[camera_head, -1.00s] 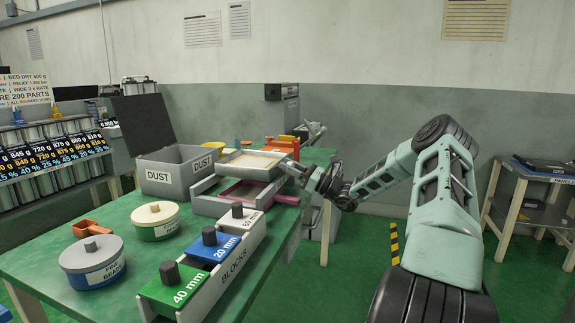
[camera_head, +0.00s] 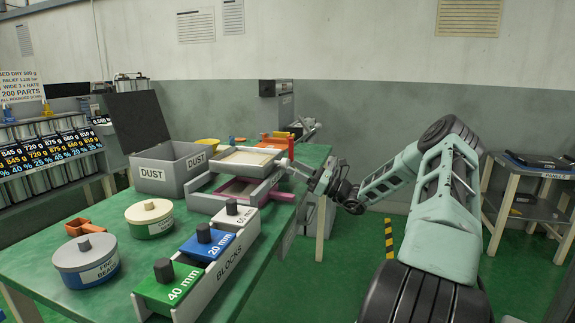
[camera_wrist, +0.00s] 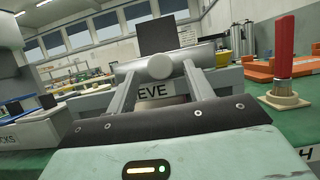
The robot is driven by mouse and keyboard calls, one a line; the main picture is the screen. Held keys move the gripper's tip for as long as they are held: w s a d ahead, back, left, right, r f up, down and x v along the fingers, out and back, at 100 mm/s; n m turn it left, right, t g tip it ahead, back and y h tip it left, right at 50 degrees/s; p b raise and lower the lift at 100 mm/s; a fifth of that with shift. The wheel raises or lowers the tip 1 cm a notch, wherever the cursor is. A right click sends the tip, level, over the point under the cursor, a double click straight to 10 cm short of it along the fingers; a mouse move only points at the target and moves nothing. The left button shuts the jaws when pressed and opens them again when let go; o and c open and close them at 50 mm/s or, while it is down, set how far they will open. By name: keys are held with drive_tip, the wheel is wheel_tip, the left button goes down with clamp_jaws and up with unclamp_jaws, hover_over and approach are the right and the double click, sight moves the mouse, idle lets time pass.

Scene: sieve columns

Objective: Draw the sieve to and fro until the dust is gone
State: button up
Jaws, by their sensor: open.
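The sieve (camera_head: 250,158) is a shallow grey frame with a beige surface. It sits on top of a grey stand with a pink tray (camera_head: 240,188) below, on the green table. My gripper (camera_head: 288,164) is at the sieve's right end. In the wrist view, the sieve's front (camera_wrist: 152,91) carries a partly hidden label ending "EVE". My gripper (camera_wrist: 158,78) is open there, one finger each side of a pale round handle (camera_wrist: 160,67). I cannot tell whether the fingers touch it. Whether dust lies on the sieve is too small to tell.
An open grey DUST box (camera_head: 165,174) stands behind and left of the sieve. A BLOCKS rack (camera_head: 232,268) with green, blue and white blocks lies in front. Two lidded tins (camera_head: 88,261) stand left.

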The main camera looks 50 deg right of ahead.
drive_tip(key=v, duration=1.2)
drive_tip(key=shift+s+d+f, duration=0.15)
drive_tip(key=shift+s+f, duration=0.05)
drive_tip(key=shift+s, duration=0.05)
